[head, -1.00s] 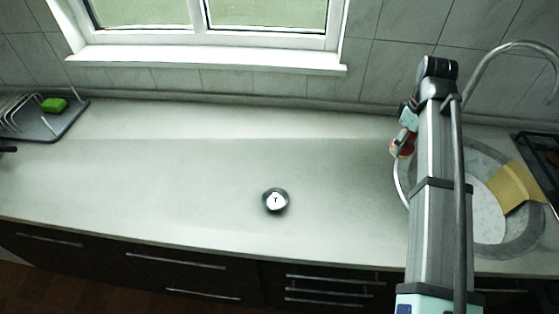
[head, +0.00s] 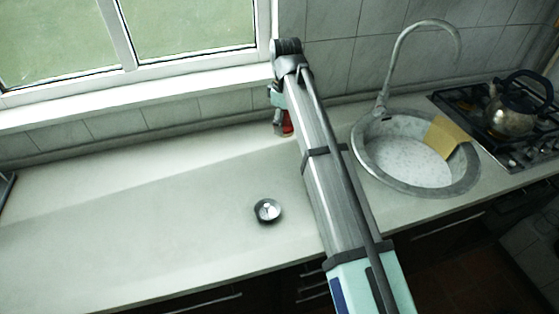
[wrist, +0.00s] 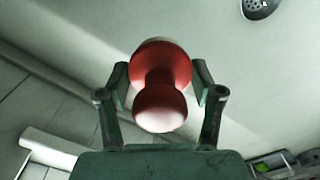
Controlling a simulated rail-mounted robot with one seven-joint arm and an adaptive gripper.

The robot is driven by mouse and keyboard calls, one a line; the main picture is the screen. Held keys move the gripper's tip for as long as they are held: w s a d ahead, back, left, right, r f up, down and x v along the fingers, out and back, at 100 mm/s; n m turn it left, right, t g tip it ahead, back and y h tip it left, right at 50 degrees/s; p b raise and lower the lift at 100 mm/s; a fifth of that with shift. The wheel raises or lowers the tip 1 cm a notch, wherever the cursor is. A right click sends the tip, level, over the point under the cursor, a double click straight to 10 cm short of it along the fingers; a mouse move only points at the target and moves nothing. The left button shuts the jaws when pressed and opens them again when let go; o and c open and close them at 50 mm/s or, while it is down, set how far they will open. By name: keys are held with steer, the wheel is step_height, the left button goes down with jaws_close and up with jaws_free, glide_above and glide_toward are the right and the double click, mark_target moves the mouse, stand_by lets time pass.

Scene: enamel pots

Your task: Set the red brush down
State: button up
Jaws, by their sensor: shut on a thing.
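The red brush (wrist: 160,85) sits between the two fingers of my gripper (wrist: 160,88) in the wrist view, with its rounded knob end towards the camera. My gripper is shut on it. In the head view only a bit of the red brush (head: 288,123) shows beside my arm, over the back of the counter (head: 150,220), left of the sink. My arm hides most of my gripper (head: 280,112) there. Whether the brush touches the counter I cannot tell.
A small dark round lid-like piece (head: 267,211) lies on the counter. The round sink (head: 360,165), with a yellow-brown cloth or board (head: 446,137) at its rim, is to the right. A kettle (head: 515,110) stands on the stove.

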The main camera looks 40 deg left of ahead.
mark_target(283, 167)
step_height(283, 167, down, 16)
steer(key=p, duration=0.3)
steer(key=shift+p, duration=0.3)
steer(key=shift+f, duration=0.15)
steer(key=o, duration=1.1)
steer(key=shift+o, duration=0.2)
step_height(283, 167, up, 12)
steer(key=b, duration=0.3)
steer(key=shift+b, duration=0.35)
